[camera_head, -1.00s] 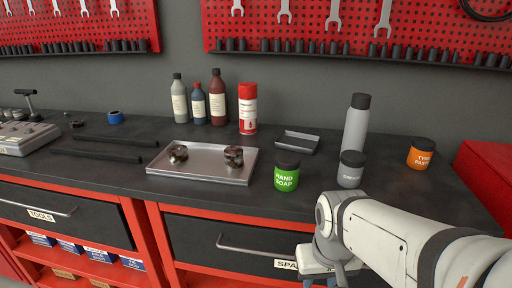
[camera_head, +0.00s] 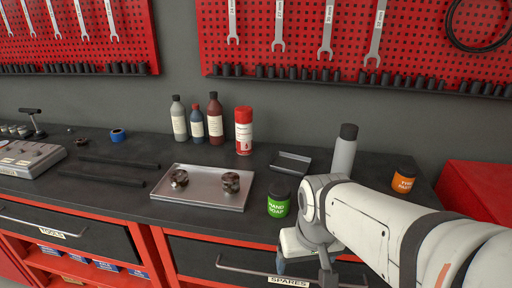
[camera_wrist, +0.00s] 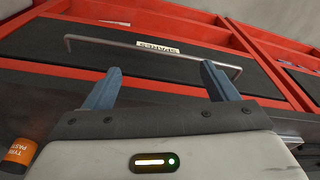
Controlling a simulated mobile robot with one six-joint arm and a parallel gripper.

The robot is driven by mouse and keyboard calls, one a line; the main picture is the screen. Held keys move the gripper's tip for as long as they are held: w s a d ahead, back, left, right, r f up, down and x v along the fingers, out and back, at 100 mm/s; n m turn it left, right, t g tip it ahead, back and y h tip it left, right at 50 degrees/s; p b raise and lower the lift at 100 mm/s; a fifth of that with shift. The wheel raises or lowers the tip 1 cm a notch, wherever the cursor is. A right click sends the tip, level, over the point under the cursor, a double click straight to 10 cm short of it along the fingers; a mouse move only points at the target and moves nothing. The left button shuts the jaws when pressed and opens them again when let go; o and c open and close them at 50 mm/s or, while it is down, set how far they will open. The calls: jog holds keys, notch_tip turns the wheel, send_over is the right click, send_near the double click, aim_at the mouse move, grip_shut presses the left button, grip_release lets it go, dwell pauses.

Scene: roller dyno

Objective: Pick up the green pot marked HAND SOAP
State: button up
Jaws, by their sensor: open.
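The green pot marked HAND SOAP (camera_head: 279,203) stands upright on the dark bench top, near the front edge, with a black lid. It is just right of the metal tray and just left of my arm in the head view. My gripper (camera_head: 306,279) is lower than the pot and in front of the bench, near the SPARES drawer. In the wrist view my gripper (camera_wrist: 158,88) has its two blue fingers wide apart with nothing between them, facing the drawer front. The green pot does not show in the wrist view.
A metal tray (camera_head: 201,201) with two dark metal parts is left of the pot. A grey bottle (camera_head: 344,152) and small tray (camera_head: 290,162) stand behind. The orange pot (camera_head: 403,181) is right. A drawer handle (camera_head: 285,274) sticks out below. My arm hides the grey pot.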

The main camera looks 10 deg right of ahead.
notch_tip(320, 180, up, 9)
jog(key=w+p, duration=0.1)
jog(key=p, duration=0.5)
jog(key=m+t+h+p, duration=0.1)
jog(key=m+p, duration=0.1)
jog(key=m, duration=0.1)
send_near(279, 198)
jog(key=w+f, duration=0.1)
jog(key=w+d+f, duration=0.1)
jog(key=f, duration=0.1)
jog(key=w+f, duration=0.1)
jog(key=f, duration=0.1)
jog(key=shift+w+d, duration=0.3)
jog(key=shift+m, duration=0.3)
jog(key=shift+a+p+x, duration=0.15)
jog(key=shift+p+x, duration=0.2)
jog(key=shift+x, duration=1.65)
jog(key=shift+a+p+x, duration=0.1)
jog(key=shift+p+x, duration=0.2)
jog(key=shift+x, duration=1.65)
jog(key=shift+c, duration=0.4)
jog(key=c, duration=1.1)
